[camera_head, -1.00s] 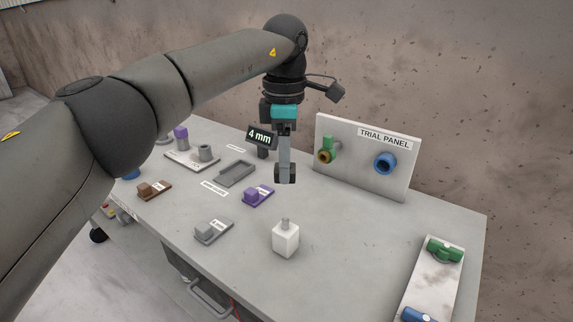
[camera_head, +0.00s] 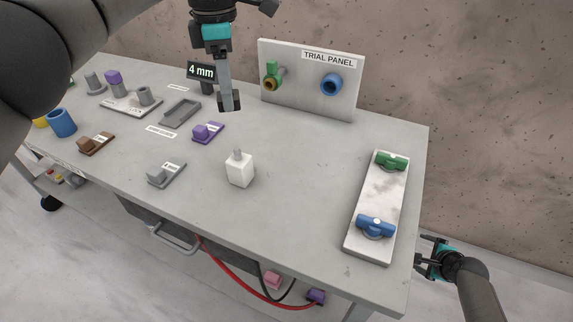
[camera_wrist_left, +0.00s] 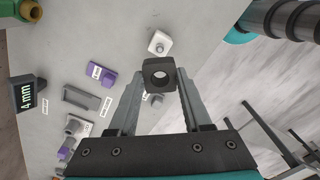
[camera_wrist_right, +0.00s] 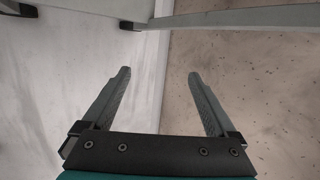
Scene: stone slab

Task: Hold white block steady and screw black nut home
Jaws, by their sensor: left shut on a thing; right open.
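The white block (camera_head: 240,173) stands upright on the slab, with a grey stud (camera_head: 238,154) rising from its top. It also shows in the left wrist view (camera_wrist_left: 156,38). My left gripper (camera_head: 229,100) is shut on the black nut (camera_wrist_left: 159,76), whose round hole faces the left wrist camera. In the head view the nut is above and behind the block, apart from it. My right gripper (camera_head: 428,258) is open and empty, beyond the slab's right edge. Between its fingers (camera_wrist_right: 158,85) the right wrist view shows only floor and wall.
The trial panel (camera_head: 311,85) stands at the back with a green valve and a blue ring. A white plate (camera_head: 365,205) with green and blue handles lies at the right. Purple (camera_head: 208,131), grey and brown pieces lie left of the block. The slab's front middle is clear.

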